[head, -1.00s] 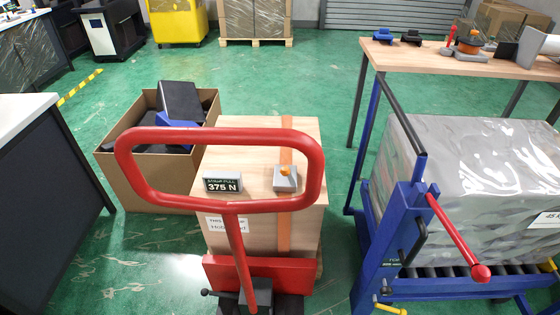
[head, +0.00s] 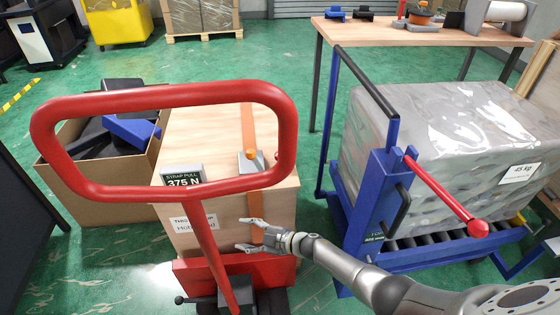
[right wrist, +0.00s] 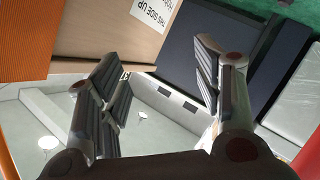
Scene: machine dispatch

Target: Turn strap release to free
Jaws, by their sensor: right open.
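My right gripper (head: 240,233) is open and empty, in front of the box's front face, below and apart from the release. In the right wrist view its two fingers (right wrist: 155,62) are spread with nothing between them; the strap (right wrist: 27,35) and box (right wrist: 110,35) show beyond. My left gripper is not in view.
A red pallet-truck handle (head: 165,91) loops in front of the box. A sign (head: 183,176) reading 375 N stands on the box. A blue frame (head: 375,195) with a red lever and wrapped load (head: 455,140) stands right. An open carton (head: 95,190) is left.

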